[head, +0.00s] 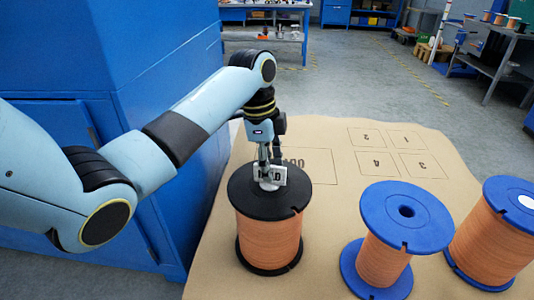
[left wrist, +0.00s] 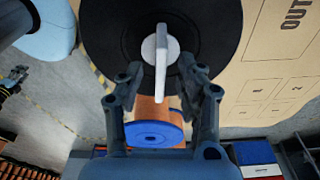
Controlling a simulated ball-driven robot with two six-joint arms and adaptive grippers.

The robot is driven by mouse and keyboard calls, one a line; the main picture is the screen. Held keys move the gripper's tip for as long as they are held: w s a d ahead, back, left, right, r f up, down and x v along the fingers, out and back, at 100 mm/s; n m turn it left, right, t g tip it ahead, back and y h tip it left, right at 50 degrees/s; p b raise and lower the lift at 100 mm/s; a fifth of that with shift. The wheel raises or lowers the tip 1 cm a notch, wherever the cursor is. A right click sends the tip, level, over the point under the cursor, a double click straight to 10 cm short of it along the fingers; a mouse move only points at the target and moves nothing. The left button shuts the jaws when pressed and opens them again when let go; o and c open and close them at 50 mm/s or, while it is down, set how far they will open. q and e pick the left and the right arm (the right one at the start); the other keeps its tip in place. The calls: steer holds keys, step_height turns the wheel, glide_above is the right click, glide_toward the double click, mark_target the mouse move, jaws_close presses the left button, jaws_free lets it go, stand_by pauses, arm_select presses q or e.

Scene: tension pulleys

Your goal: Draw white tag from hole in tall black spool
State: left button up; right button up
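The tall black spool (head: 245,200), wound with orange line, stands upright on the tan mat. In the left wrist view the tag (left wrist: 160,60) shows edge-on, with a round pale base over the hole. My left gripper (left wrist: 162,76) is above the spool, with its fingers apart on either side of the tag and gaps showing. A small dark shape at the left wrist view's left edge looks like my right gripper (left wrist: 14,80); its fingers are unclear.
A blue spool (head: 407,216) with an open centre hole stands to the right. Another blue spool (head: 513,200) with a white disc on top stands at the right edge. The mat (head: 330,135) has printed numbered boxes and is clear behind. A blue cabinet (head: 150,60) is close on the left.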

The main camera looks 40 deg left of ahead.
arm_select(q)
steer(key=shift+f, duration=0.3)
jaws_close()
steer(key=shift+r+p, duration=0.6)
steer(key=shift+p, duration=0.2)
steer(key=shift+r+p, duration=0.95)
steer(key=shift+p, duration=0.4)
stand_by(0.3)
